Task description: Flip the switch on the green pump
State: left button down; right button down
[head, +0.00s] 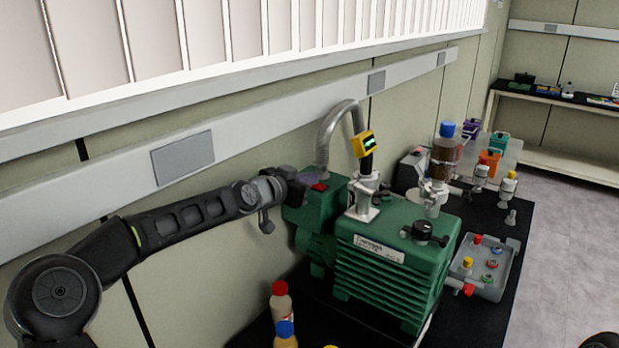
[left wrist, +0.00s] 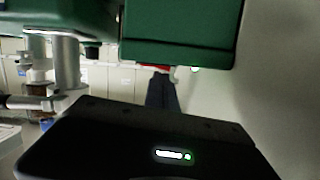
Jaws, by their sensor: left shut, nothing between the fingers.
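The green pump (head: 395,262) stands on a black bench top, with a ribbed body and a motor block at its left end. A red switch (head: 319,187) sits on top of the motor block. My left gripper (head: 300,187) reaches in from the left, shut and empty, with its tips close to the switch. In the left wrist view, the green housing (left wrist: 180,35) fills the top and a strip of the red switch (left wrist: 156,67) shows at its edge. The dark fingers (left wrist: 162,92) end at that strip; I cannot tell whether they touch it.
A grey hose (head: 325,135) rises behind the pump beside a yellow gauge (head: 364,144). A brown-filled vessel (head: 443,158) stands to the right. A grey tray (head: 490,280) lies right of the pump. Bottles with red (head: 281,300) and blue caps (head: 285,335) stand in front.

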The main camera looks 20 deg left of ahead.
pick_arm(q)
jog(key=shift+a+f+b, duration=0.1)
jog(key=shift+f+b, duration=0.45)
jog(key=shift+b, duration=0.6)
jog(key=shift+r+n, duration=0.25)
jog(key=shift+n, duration=0.05)
